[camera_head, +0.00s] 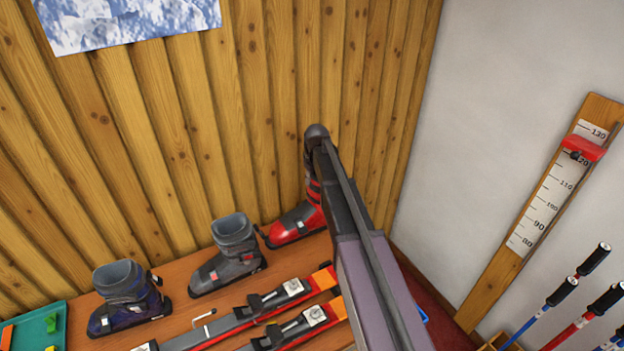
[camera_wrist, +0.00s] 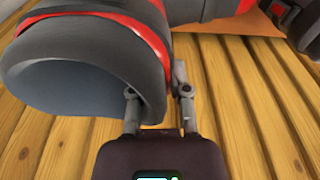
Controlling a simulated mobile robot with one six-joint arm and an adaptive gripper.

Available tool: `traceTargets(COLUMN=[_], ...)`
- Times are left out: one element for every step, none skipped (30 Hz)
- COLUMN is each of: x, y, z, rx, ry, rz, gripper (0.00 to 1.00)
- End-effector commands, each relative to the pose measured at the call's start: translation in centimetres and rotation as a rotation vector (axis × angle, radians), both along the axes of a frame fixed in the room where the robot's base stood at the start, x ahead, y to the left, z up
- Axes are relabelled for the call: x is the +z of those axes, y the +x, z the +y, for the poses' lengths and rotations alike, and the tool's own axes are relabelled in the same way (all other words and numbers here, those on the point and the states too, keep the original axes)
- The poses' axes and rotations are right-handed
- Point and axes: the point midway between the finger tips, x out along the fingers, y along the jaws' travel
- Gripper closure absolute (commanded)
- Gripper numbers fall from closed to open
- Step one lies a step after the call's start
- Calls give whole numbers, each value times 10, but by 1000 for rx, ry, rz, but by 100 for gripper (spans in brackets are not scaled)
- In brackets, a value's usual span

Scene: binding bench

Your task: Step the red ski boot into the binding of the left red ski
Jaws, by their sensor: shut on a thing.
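The red ski boot (camera_head: 296,223) is upright at the back of the wooden bench, close to the plank wall. Its upper part is largely hidden by my arm in the head view. In the wrist view the boot's dark cuff with red trim (camera_wrist: 85,50) fills the upper left. My gripper (camera_wrist: 158,95) is shut on the cuff wall at its rim. Whether the sole touches the bench is unclear. Two red-edged skis (camera_head: 237,321) (camera_head: 316,335) with bindings lie side by side in front of the boots. Both bindings look empty; my arm hides part of the nearer ski.
A grey boot (camera_head: 228,262) stands just left of the red one, and a blue-purple boot (camera_head: 127,300) further left. A green tray (camera_head: 53,317) is at the left edge. A measuring board (camera_head: 540,215) and ski poles (camera_head: 580,325) are at the right.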

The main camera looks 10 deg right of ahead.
Motion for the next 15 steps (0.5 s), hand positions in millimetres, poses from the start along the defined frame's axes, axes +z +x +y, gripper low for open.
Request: traceTargets(x=[0, 0, 0, 0, 0, 0, 0, 0, 0, 0, 1, 1, 2, 3, 4], y=[0, 0, 0, 0, 0, 0, 0, 0, 0, 0, 0, 0, 0, 0, 0], z=[0, 0, 0, 0, 0, 0, 0, 0, 0, 0, 0, 0, 0, 0, 0], rx=[0, 0, 0, 0, 0, 0, 0, 0, 0, 0, 0, 0, 0, 0, 0], ry=[0, 0, 0, 0, 0, 0, 0, 0, 0, 0, 0, 0, 0, 0, 0], rz=[-1, -1, -1, -1, -1, -1, -1, -1, -1, -1, -1, -1, -1, -1, -1], gripper=[100, 100, 100, 100, 100, 100, 100, 100, 100, 100, 100, 100, 100, 100, 100])
